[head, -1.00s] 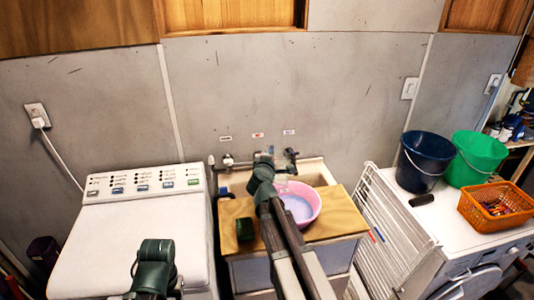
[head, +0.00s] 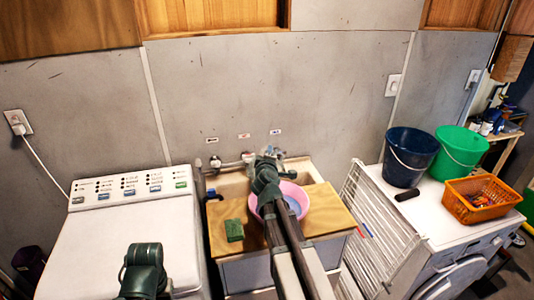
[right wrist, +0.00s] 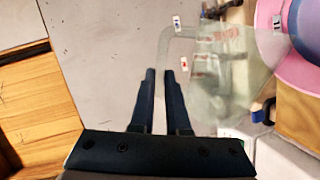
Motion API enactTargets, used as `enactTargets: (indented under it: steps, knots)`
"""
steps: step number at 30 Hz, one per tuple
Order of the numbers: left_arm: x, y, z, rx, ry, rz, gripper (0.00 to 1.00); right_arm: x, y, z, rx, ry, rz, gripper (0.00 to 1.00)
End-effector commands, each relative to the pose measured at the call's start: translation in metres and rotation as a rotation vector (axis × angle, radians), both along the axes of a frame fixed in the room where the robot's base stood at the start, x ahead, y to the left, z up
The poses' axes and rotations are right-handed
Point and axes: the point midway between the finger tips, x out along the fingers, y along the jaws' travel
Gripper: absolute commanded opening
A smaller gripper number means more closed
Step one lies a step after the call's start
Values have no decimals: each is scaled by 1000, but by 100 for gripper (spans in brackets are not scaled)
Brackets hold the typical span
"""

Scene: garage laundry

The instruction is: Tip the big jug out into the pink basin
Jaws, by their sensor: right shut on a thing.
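The pink basin (head: 303,192) stands on the wooden board over the sink, with bluish liquid in it. My right arm crosses in front and hides part of it. My right gripper (right wrist: 160,75) is shut on the handle of the clear jug (right wrist: 215,75), whose see-through body with red marks lies to the right of the fingers in the right wrist view. The basin's pink side (right wrist: 270,25) shows beyond the jug there. In the head view the jug is hard to make out near the taps; its tilt cannot be told. Of my left arm only a dark green joint shows.
A green sponge (head: 233,230) lies on the wooden board (head: 325,215), left of the basin. Taps and the wall are close behind. A washing machine (head: 125,230) is at left. A white rack (head: 365,235), blue bucket (head: 410,160), green bucket (head: 458,152) and orange basket (head: 480,200) are at right.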

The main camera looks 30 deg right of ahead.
Motion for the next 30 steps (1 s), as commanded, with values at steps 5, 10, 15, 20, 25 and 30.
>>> enactTargets:
  steps: [5,10,15,20,25,30]
  knots:
    - [0,0,0,0,0,0,50,0,0,0,3,-2,0,0]
    - [0,0,0,0,0,0,50,0,0,0,3,-2,0,0]
    - [0,0,0,0,0,0,50,0,0,0,3,-2,0,0]
    - [0,0,5,0,0,0,50,0,0,5,3,-2,0,0]
    - [0,0,21,0,0,0,50,0,0,21,3,-2,0,0]
    - [0,0,38,0,0,0,50,0,0,38,3,-2,0,0]
